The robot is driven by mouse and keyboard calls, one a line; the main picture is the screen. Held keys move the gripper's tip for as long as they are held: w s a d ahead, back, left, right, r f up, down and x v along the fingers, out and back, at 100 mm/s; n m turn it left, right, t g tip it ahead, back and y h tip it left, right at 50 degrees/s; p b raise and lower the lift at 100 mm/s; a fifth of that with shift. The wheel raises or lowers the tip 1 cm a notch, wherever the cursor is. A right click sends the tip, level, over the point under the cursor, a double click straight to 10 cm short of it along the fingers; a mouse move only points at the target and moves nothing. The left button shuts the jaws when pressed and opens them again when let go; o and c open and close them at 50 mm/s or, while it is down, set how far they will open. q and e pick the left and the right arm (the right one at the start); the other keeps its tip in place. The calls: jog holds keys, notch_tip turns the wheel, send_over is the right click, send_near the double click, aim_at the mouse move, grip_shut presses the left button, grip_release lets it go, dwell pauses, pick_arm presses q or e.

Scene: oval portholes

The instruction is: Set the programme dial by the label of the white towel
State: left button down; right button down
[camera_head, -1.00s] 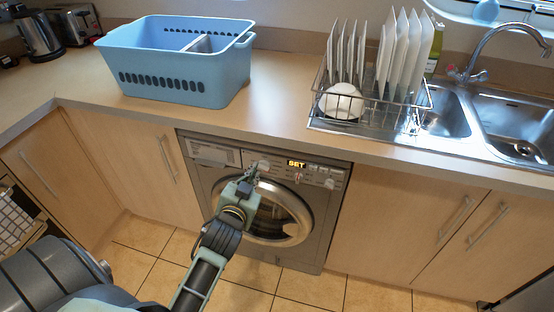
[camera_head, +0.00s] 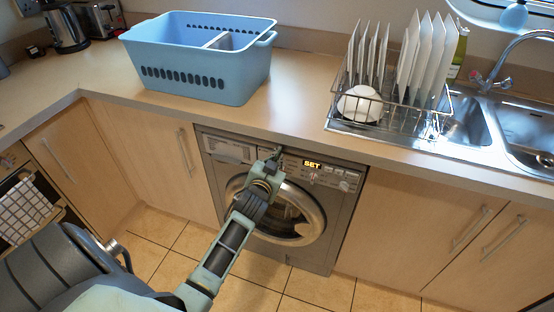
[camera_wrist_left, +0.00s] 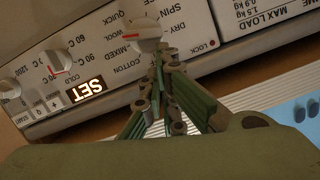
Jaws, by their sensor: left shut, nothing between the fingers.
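The programme dial (camera_wrist_left: 140,32) is a pale round knob on the washing machine's panel, ringed by words such as WOOL, MIXED, COTTON and SPIN. My left gripper (camera_wrist_left: 158,55) is shut and empty, its tips right at the dial's edge; I cannot tell whether they touch. In the head view the left gripper (camera_head: 276,154) is at the panel and largely covers the dial. The washing machine (camera_head: 325,215) has a lit SET display (camera_head: 312,164), also seen in the wrist view (camera_wrist_left: 83,90). No white towel or label is plainly visible. My right gripper is out of view.
A blue basket (camera_head: 200,75) with a divider stands on the worktop (camera_head: 300,85) above the machine. A dish rack (camera_head: 390,115) with plates and a sink (camera_head: 520,130) are to the right. A checked cloth (camera_head: 22,210) hangs on the oven at left.

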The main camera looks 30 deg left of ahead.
pick_arm(q)
jog(key=shift+s+a+f+n+h+p, duration=0.15)
jog(key=shift+a+f+n+h+p, duration=0.15)
jog(key=shift+a+n+p, duration=0.25)
jog(key=shift+s+a+f+n+h+p, duration=0.1)
jog(key=shift+a+f+n+h+p, duration=0.2)
jog(key=shift+n+p, duration=0.35)
jog(key=shift+a, duration=0.1)
